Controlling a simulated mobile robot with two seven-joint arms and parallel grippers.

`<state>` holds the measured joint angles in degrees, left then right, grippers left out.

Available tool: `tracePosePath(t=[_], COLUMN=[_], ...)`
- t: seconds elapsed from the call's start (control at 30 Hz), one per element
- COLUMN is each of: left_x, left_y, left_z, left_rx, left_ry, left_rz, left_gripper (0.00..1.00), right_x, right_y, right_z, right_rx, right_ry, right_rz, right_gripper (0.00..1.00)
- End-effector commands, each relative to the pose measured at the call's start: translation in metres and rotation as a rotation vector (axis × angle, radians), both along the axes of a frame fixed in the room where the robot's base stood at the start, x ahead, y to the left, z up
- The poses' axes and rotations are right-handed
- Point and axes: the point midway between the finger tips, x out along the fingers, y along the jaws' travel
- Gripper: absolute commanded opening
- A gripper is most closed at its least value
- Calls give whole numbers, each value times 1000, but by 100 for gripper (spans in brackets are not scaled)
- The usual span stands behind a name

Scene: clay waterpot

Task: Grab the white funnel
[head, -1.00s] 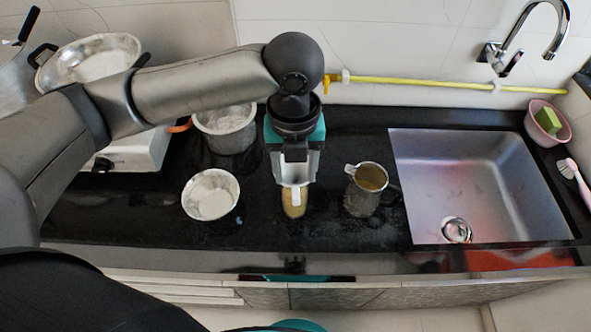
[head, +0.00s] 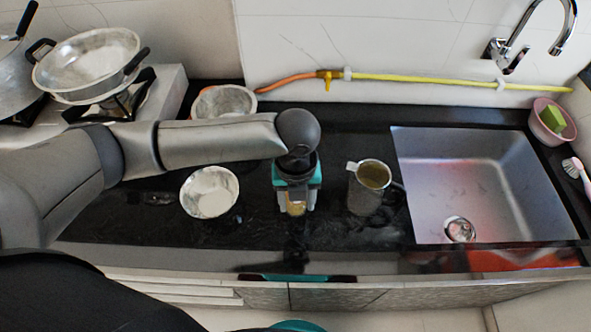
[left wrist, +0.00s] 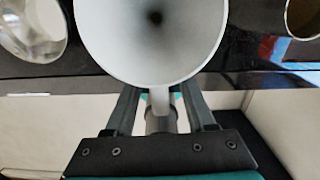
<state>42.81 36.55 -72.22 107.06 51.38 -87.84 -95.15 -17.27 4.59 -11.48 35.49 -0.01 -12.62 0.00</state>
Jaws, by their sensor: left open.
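The white funnel (left wrist: 150,40) fills the top middle of the left wrist view, its wide mouth facing the camera and a dark hole at its centre. Its short handle points down the picture, between the fingers of my left gripper (left wrist: 160,103). The fingers are open, one on each side of the handle, with gaps visible. In the head view my left gripper (head: 296,203) points down over the counter and hides most of the funnel. A yellowish patch shows between its fingers; I cannot tell what it belongs to. My right gripper is not in view.
A metal mug (head: 366,190) stands right of the gripper, and a white bowl (head: 210,192) stands left of it. A pot (head: 224,101) is behind my arm. The sink (head: 480,180) is at the right. Bare black counter (head: 330,232) lies in front.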

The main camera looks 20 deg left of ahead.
Motion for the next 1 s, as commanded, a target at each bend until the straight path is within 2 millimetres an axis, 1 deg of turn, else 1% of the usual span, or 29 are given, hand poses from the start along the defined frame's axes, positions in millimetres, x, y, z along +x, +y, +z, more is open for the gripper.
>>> tracePosePath(t=[0.17,0.63,1.0], left_x=[0,0,0], left_y=[0,0,0], left_z=[0,1,1], left_rx=[0,0,0], left_ry=[0,-1,-1], left_rz=[-1,0,0], left_gripper=[54,1,0], right_x=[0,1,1], right_y=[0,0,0], right_z=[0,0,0], right_rx=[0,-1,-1], right_ry=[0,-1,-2], right_rz=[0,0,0], right_gripper=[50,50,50])
